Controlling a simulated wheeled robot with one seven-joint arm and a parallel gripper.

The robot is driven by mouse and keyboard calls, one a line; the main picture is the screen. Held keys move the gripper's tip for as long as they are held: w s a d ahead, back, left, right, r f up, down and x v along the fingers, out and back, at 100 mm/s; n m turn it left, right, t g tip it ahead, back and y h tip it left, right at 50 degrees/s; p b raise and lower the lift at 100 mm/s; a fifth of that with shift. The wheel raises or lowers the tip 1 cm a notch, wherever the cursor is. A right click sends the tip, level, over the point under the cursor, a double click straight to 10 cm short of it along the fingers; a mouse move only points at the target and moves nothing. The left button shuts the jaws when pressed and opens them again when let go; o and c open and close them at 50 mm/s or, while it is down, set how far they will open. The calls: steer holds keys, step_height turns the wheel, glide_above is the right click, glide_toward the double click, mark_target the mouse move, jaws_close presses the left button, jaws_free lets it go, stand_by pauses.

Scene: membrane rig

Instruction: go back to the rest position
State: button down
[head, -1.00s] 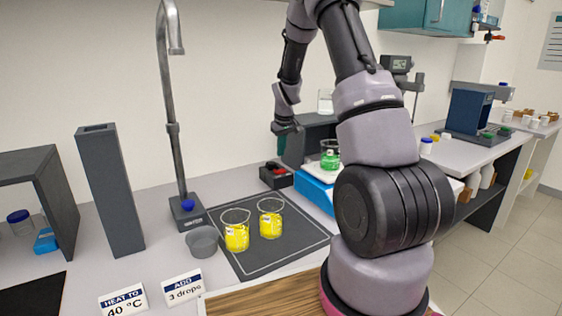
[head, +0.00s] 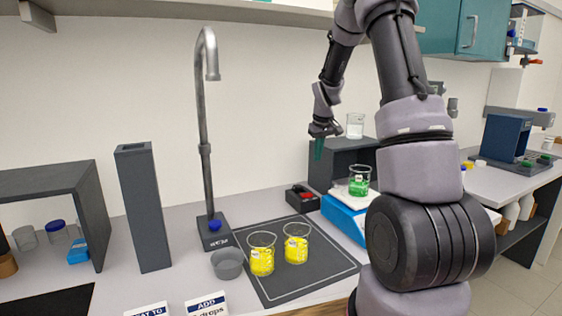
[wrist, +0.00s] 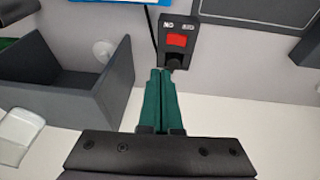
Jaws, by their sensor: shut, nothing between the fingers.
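Two beakers of yellow liquid (head: 262,258) (head: 296,246) stand on a dark mat (head: 282,280). A flask of green liquid (head: 359,182) stands on a blue scale (head: 343,218). A beaker (head: 355,126) stands on the dark box. A tall tap (head: 204,150) rises at left; a shelf (head: 270,14) hangs above.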

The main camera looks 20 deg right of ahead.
steer(key=s+a+r+m+t+y, duration=0.1)
steer(key=s+a+r, duration=0.2)
steer(key=s+r, duration=0.45)
steer(key=s+a+r+m+t, duration=0.1)
steer(key=s+a+r+m, duration=0.1)
steer(key=s+a+r, duration=0.4)
steer(key=s+a+r+m+t, duration=0.1)
steer(key=s+r, duration=0.2)
steer(key=s, duration=0.7)
steer(key=s+a+r+m+y, duration=0.1)
steer(key=s+a+r+m, duration=0.1)
steer(key=s, duration=0.8)
steer(key=shift+s+a+r+t, duration=0.25)
steer(key=shift+r+t, duration=0.15)
steer(key=shift+r, duration=0.15)
steer(key=shift+w, duration=0.1)
